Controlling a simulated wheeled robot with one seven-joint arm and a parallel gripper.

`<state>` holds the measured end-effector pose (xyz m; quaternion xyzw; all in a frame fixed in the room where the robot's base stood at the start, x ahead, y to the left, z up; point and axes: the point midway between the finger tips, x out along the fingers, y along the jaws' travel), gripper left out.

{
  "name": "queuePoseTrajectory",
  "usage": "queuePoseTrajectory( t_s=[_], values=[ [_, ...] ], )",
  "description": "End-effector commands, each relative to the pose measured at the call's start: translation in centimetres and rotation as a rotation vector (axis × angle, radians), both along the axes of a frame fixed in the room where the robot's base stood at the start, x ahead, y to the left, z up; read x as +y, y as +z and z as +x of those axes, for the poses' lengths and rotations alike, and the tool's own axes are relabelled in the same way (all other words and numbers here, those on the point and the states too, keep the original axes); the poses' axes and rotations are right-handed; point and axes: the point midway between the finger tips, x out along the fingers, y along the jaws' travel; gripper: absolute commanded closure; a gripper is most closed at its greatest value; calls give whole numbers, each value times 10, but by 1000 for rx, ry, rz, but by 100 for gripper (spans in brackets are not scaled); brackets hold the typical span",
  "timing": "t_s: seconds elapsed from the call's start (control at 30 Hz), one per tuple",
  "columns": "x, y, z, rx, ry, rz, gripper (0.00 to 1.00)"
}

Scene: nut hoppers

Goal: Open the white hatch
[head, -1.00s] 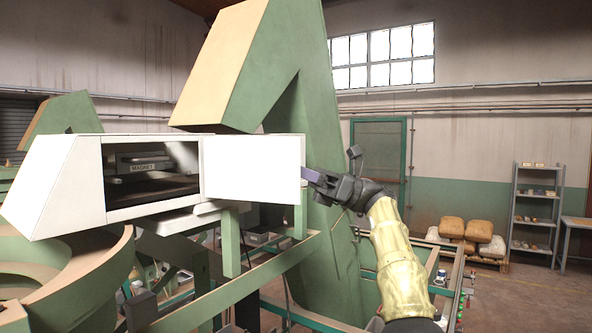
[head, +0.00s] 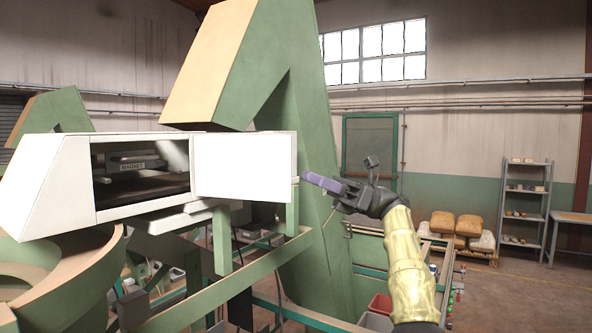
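The white hatch (head: 243,166) is swung out to the right of the white housing (head: 62,185), with its flat face towards me. The housing's opening (head: 140,178) is uncovered, and a dark inside with a part labelled "MAGNET" shows in it. My gripper (head: 308,178) is just right of the hatch's right edge, pointing left at it, with a small gap between them. A small pale piece, perhaps a handle, shows at that edge. I see the purple finger side-on, so I cannot tell whether the gripper is open or shut.
A tall green hopper frame (head: 285,200) rises behind the hatch. A green rail (head: 230,285) runs below it. Grey shelves (head: 524,210) and tan sacks (head: 468,228) stand far right.

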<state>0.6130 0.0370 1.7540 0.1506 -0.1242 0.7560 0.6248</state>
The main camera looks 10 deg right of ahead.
Motion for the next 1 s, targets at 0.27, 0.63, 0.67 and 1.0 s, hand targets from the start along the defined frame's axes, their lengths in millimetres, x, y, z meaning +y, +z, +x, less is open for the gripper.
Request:
queuePoseTrajectory(
  t_s=[0.27, 0.63, 0.67, 1.0],
  values=[
    [-52, -17, 11, 3, -2, 1, 82],
    [-91, -36, 17, 0, 1, 1, 82],
    [-92, -37, 17, -1, 2, 1, 82],
    [-92, -38, 18, 3, 0, 4, 82]
  ],
)
